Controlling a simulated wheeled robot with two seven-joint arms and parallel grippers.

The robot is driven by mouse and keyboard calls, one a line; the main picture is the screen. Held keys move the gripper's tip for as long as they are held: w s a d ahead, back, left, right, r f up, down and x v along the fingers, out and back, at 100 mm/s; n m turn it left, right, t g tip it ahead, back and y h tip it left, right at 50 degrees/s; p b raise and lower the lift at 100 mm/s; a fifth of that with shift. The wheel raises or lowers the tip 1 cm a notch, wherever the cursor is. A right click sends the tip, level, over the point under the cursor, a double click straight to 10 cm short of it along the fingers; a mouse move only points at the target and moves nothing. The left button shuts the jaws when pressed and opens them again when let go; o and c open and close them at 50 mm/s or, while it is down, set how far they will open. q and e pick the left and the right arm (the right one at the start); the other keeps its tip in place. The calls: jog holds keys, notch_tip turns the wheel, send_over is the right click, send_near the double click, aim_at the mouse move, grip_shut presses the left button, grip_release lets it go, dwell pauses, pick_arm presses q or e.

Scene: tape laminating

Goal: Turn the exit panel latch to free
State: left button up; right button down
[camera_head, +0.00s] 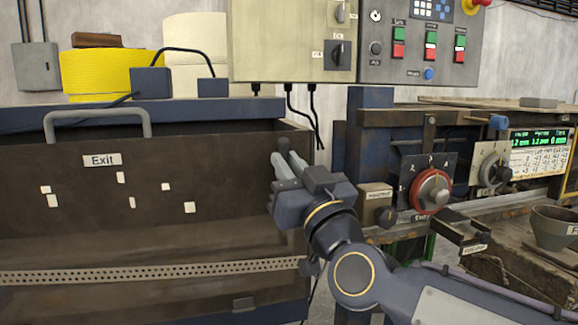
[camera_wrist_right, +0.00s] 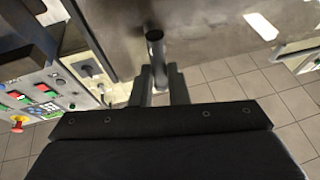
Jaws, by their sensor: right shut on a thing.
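The exit panel (camera_head: 140,215) is a dark brown board with a white "Exit" label and a grey handle on its top edge, at the left of the head view. My right gripper (camera_head: 288,172) is at the panel's right edge, in front of it. In the right wrist view its two fingers (camera_wrist_right: 160,85) are closed around a short dark grey round bar, the latch (camera_wrist_right: 155,44), which stands against the panel. In the head view the gripper covers most of the latch, so its exact angle is hard to tell. My left gripper is not in view.
A control box (camera_head: 418,45) with green and red buttons hangs above. A red-ringed dial (camera_head: 430,190) and a lit display (camera_head: 538,152) are on the machine at right. A perforated strip (camera_head: 150,273) runs below the panel. A bowl (camera_head: 553,228) stands far right.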

jog(key=c, duration=1.4)
grip_release()
jog(key=b+v, duration=0.2)
jog(key=v, duration=0.6)
jog(key=shift+w, duration=0.1)
jog(key=s+d+f+g+h+p, duration=0.1)
jog(key=d+f+g, duration=0.4)
jog(key=f, duration=0.7)
jog(key=s+d+f+m+g+h, duration=0.1)
jog(key=s+d+f+m+g, duration=0.2)
jog(key=s+f, duration=0.5)
jog(key=s+d+f+m+g+h+p, duration=0.1)
jog(key=s+d+f+g, duration=0.5)
jog(key=f, duration=0.9)
jog(key=s+m+g+h, duration=0.1)
jog(key=s+m, duration=0.1)
jog(key=s, duration=0.1)
jog(key=shift+s+h, duration=0.3)
jog(key=shift+s, duration=0.05)
